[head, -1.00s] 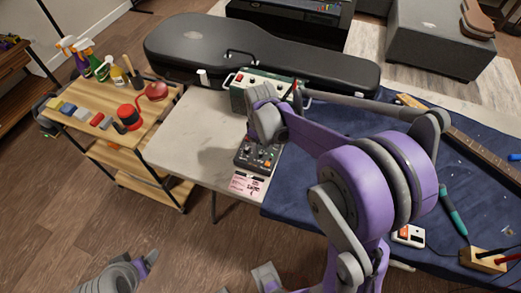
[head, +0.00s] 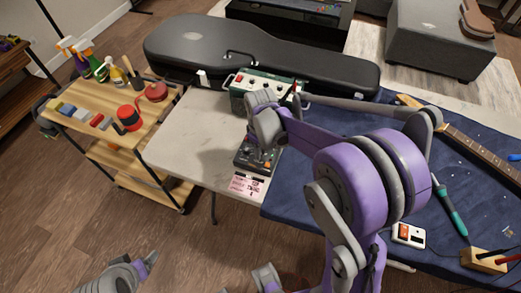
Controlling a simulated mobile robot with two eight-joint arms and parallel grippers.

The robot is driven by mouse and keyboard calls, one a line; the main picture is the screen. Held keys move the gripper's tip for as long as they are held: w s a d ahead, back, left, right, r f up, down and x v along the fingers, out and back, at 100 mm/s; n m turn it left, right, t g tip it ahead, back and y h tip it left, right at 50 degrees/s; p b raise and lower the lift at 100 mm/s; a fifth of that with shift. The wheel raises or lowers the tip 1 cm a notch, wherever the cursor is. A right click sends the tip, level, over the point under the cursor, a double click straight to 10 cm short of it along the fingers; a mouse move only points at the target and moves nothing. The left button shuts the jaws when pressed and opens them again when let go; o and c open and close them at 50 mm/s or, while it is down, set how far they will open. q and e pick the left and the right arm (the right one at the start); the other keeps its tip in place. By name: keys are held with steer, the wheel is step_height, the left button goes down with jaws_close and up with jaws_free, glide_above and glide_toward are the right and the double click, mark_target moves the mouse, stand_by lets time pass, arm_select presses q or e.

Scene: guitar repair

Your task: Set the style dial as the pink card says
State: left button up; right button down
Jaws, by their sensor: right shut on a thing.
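The dark control box (head: 243,158) with small knobs and orange parts sits at the right end of the pale table. The pink card (head: 246,187) lies flat just in front of it; its printing is too small to read surely. My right gripper (head: 266,141) points down at the far part of the box, shut on what seems to be the style dial. Its fingertips and the dial are mostly hidden by my wrist. My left gripper (head: 148,260) is low at the bottom left, away from the tables; its opening is unclear.
A green amplifier (head: 240,96) stands close behind my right wrist, with a black guitar case (head: 200,48) beyond. A guitar neck (head: 470,140), teal tool (head: 448,212) and wooden block (head: 484,260) lie on the blue mat at right. The pale table's left part is clear.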

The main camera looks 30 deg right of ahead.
steer(key=shift+m, duration=0.3)
steer(key=m, duration=0.2)
steer(key=shift+m+b, duration=0.3)
steer(key=shift+b, duration=0.1)
steer(key=shift+m, duration=1.2)
steer(key=c, duration=0.8)
jaws_free()
steer(key=shift+o, duration=0.2)
step_height(320, 180, up, 11)
steer(key=shift+p, duration=0.3)
steer(key=shift+f, duration=0.1)
